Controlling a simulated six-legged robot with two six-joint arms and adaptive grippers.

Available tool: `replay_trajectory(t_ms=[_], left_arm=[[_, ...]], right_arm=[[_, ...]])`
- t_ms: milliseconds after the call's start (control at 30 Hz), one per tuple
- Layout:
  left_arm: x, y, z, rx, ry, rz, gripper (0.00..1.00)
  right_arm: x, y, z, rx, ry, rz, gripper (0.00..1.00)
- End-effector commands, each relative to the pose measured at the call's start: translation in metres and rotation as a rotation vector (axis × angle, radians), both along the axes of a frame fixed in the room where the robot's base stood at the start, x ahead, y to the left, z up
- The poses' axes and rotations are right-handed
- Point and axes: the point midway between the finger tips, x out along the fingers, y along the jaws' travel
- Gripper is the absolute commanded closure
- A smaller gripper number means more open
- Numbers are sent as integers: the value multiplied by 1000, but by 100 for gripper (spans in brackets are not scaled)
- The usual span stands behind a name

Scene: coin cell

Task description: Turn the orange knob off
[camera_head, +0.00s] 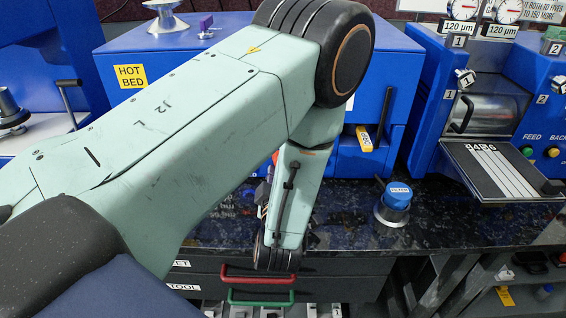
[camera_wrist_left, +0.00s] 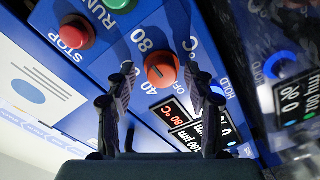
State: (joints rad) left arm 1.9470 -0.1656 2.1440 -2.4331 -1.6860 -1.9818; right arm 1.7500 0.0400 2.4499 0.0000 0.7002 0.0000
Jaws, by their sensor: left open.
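In the left wrist view the orange knob (camera_wrist_left: 161,70) sits on a blue panel, with 80, 40 and °C printed around it. A pale mark shows on its face, but I cannot read its setting surely. A display (camera_wrist_left: 172,112) below it reads 80 °C in red. My left gripper (camera_wrist_left: 158,72) is open, its two dark fingers on either side of the knob in the picture. I cannot tell whether they touch it. In the head view my left arm (camera_head: 200,120) hides the knob and the gripper. My right gripper is not in view.
A red STOP button (camera_wrist_left: 74,32) and a green RUN button (camera_wrist_left: 115,3) are left of the knob. A blue knob (camera_wrist_left: 281,66) stands to its right.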

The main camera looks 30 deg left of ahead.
Motion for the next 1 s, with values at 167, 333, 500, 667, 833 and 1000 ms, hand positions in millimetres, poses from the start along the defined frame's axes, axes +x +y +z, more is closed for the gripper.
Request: replay_trajectory(t_ms=[167,333,500,667,833,1000], left_arm=[[-1,1,0,0,0,-1,47],[-2,0,0,0,0,-1,48],[-2,1,0,0,0,-1,62],[-1,1,0,-1,1,0,76],[0,1,0,-1,-1,0,90],[2,1,0,-2,-1,-1,100]], right_arm=[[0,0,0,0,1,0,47],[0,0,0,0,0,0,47],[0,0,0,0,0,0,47],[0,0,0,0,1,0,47],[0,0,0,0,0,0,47],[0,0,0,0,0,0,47]])
